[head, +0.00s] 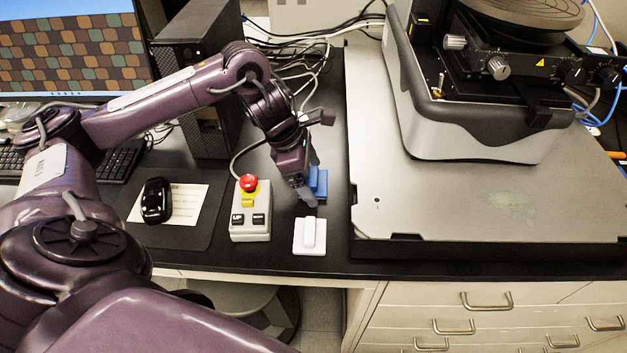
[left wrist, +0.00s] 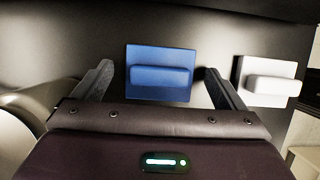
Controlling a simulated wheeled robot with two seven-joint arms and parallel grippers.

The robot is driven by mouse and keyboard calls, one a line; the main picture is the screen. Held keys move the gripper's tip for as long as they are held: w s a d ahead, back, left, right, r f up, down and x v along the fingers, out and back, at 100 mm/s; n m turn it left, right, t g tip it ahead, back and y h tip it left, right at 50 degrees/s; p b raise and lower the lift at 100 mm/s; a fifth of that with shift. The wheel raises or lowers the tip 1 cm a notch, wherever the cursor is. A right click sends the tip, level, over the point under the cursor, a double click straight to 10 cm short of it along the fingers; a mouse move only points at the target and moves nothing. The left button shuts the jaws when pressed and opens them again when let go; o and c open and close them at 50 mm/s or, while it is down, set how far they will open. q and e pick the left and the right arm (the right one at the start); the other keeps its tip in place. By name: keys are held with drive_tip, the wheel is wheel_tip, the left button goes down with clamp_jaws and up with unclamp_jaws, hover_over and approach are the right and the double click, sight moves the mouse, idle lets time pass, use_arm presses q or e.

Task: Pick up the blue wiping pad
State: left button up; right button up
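The blue wiping pad (head: 318,184) lies on the black bench top, partly hidden behind my left gripper in the head view. In the left wrist view the blue pad (left wrist: 160,76) is a square with a raised bar-shaped grip, lying between the spread fingers. My left gripper (head: 305,196) is open, with one finger on each side of the pad's grip; it also shows in the left wrist view (left wrist: 158,80). No contact between fingers and pad is visible. My right gripper is not in view.
A white pad (head: 310,236) with a similar grip lies close by; the left wrist view also shows it (left wrist: 270,82). A control box (head: 250,222) with a red button stands to the left. The profiler's grey base slab (head: 400,215) rises at the right.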

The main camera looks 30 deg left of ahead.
sight(318, 175)
use_arm(q)
drive_tip(key=c, duration=1)
drive_tip(key=shift+r, duration=0.5)
wheel_tip(318, 175, up, 2)
drive_tip(key=shift+w+r, duration=0.1)
drive_tip(key=shift+r, duration=0.05)
wheel_tip(318, 175, up, 17)
drive_tip(key=p, duration=1)
